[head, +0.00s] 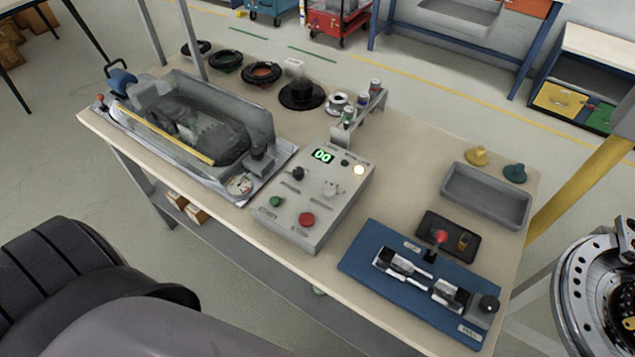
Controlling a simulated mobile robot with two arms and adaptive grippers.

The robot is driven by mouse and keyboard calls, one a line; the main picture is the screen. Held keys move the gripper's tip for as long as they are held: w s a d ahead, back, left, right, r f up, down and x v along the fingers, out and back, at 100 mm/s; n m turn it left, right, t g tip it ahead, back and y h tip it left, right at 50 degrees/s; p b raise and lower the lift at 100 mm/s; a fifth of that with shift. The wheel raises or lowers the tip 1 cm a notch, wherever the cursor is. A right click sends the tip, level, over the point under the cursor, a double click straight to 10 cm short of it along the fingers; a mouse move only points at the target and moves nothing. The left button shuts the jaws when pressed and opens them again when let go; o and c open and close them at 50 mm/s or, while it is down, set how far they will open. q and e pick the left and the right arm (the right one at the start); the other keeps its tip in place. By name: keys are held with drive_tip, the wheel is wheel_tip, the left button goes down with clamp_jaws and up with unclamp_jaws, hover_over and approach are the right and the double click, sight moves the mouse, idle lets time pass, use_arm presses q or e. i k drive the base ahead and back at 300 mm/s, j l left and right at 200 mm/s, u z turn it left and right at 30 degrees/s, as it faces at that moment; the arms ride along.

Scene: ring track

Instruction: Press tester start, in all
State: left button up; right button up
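The grey control box (315,205) stands at the middle of the workbench. It has a lit green display reading 00 (322,156), a green button (275,202) and a red button (306,219) near its front edge. A dark knob (297,173), a light grey knob (330,188) and a lit yellowish lamp (358,170) are also on its top. The small labels are too small to read, so I cannot tell which button is marked start. Nothing touches the box's buttons. Neither of my gripper's fingertips shows in the head view.
A clear-covered machine (195,125) stands left of the box. A blue fixture plate (420,285) with metal clamps lies to the right. A grey tray (485,196) and a small rack of cans (358,115) are farther back. The bench top (415,160) between rack and tray is bare.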

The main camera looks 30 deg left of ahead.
sight(275, 200)
drive_tip(key=u, duration=1.25)
